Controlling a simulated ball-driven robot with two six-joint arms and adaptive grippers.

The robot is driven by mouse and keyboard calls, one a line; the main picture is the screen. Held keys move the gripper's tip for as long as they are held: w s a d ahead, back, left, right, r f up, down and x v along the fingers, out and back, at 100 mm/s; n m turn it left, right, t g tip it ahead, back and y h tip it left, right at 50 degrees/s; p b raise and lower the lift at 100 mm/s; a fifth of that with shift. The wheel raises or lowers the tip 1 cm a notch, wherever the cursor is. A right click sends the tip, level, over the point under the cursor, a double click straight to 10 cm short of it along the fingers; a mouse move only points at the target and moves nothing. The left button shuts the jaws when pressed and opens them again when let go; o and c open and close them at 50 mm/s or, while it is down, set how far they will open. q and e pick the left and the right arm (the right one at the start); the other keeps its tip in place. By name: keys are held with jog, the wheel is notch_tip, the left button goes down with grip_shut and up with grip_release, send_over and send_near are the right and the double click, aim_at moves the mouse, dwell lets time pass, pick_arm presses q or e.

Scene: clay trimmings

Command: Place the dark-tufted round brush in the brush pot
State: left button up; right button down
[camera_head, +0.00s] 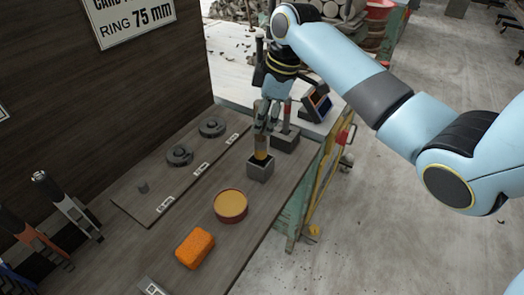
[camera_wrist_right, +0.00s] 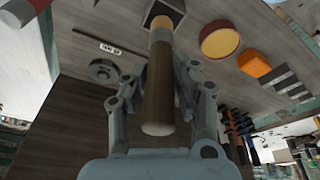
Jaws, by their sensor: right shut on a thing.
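My right gripper (camera_head: 262,130) is shut on a brush with a brown wooden handle (camera_wrist_right: 158,100) and a yellowish ferrule (camera_head: 261,152). The brush is about upright, with its ferrule end down. A square dark grey pot (camera_head: 260,173) stands on the bench directly under it. The ferrule meets the pot's mouth in the head view, and the dark tuft is hidden; I cannot tell how deep it reaches. In the right wrist view the ferrule (camera_wrist_right: 160,35) points toward the pot (camera_wrist_right: 168,7). My left gripper is not in view.
A round red-rimmed tub (camera_head: 231,206) and an orange sponge (camera_head: 195,247) lie nearer. Dark round discs (camera_head: 179,155) sit on a labelled board to the left. The bench's right edge is close to the pot.

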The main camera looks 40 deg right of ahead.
aim_at(264, 140)
notch_tip(264, 140, down, 7)
jog(key=shift+r, duration=0.1)
dwell(0.4)
jog(key=c, duration=1)
grip_release()
jog(key=v, duration=1.2)
